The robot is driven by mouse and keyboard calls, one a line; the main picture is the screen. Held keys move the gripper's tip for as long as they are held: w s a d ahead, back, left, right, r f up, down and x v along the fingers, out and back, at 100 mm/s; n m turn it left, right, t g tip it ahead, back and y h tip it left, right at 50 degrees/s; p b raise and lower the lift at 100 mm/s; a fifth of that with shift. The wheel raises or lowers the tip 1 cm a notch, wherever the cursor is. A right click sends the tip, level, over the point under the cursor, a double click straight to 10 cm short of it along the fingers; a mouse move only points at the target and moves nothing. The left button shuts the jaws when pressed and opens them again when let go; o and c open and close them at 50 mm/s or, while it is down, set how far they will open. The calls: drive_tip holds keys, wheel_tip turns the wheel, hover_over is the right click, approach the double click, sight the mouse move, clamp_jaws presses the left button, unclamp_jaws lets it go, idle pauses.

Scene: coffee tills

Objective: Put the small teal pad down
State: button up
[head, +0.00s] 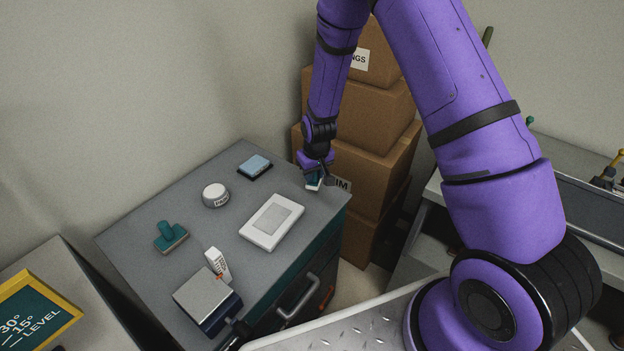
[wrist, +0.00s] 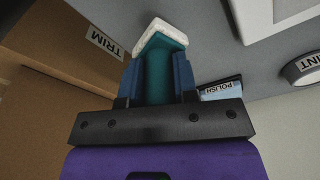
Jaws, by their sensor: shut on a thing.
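The small teal pad (wrist: 163,72), with a pale whitish layer along its far end, is between the fingers of my gripper (wrist: 158,85) in the wrist view. My gripper (head: 317,172) is shut on it. In the head view, the pad (head: 313,184) shows as a small teal and white piece below the fingers. It is over the far right corner of the grey cabinet top (head: 215,235), beside the stacked boxes. I cannot tell whether the pad touches the top.
A white tray (head: 259,234), round white tin (head: 215,194), blue block on a dark base (head: 255,165), teal-handled stamp (head: 168,238), white bottle (head: 217,263) and grey-topped box (head: 205,293) stand on the cabinet. Cardboard boxes (head: 370,160) rise close on the right.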

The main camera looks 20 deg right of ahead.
drive_tip(key=shift+w, duration=0.45)
drive_tip(key=shift+w+f, duration=0.15)
drive_tip(key=shift+f, duration=1.65)
drive_tip(key=shift+f, duration=0.15)
drive_tip(key=o, duration=1)
drive_tip(key=shift+c, duration=0.2)
